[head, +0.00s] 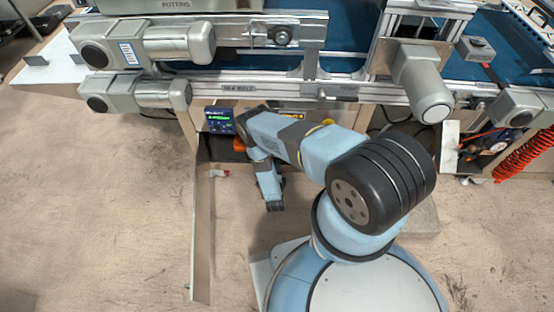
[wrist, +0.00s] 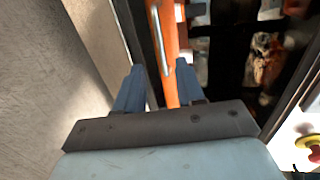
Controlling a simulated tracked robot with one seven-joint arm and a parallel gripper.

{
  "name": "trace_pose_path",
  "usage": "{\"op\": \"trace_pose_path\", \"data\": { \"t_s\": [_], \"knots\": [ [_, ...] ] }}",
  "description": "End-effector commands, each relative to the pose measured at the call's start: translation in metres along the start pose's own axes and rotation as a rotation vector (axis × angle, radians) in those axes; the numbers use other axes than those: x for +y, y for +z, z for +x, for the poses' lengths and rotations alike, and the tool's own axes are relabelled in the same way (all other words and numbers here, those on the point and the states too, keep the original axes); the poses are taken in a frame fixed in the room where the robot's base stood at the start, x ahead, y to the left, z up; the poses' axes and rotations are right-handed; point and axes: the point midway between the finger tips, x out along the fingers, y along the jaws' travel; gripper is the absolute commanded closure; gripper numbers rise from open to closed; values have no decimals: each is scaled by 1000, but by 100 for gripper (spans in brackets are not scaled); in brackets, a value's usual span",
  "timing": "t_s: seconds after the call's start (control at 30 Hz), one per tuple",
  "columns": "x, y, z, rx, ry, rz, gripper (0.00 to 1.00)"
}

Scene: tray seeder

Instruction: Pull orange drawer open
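The orange drawer (wrist: 184,65) shows in the wrist view as a narrow upright orange face with a silver bar handle (wrist: 163,38) on it. In the head view, only a small orange patch (head: 239,145) shows below the display, and my arm hides what lies beside it. My gripper (wrist: 160,66) is open, with its two blue fingers apart. In the wrist view, the handle and part of the orange face appear between the fingers. I cannot tell whether the fingers touch the handle or how far they reach around it.
A tall open panel (head: 201,235) stands left of my arm. A lit display (head: 220,120) is on the cabinet under the conveyor frame (head: 268,88). In the wrist view, dark machine innards lie right of the drawer, and a red button (wrist: 315,153) is at lower right. The left floor is clear.

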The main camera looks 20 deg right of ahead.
Motion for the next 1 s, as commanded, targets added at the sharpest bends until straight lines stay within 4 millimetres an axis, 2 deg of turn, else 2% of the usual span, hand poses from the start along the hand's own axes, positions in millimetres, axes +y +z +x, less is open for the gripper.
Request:
{"op": "trace_pose_path", "data": {
  "t_s": [0.3, 0.5, 0.93, 1.0],
  "knots": [
    [0, -3, 55, 4, -1, 1, 62],
    [0, -3, 77, 4, 0, 0, 62],
    [0, -3, 84, 4, 1, 1, 62],
    [0, -2, 84, 4, 1, 1, 69]
  ]
}}
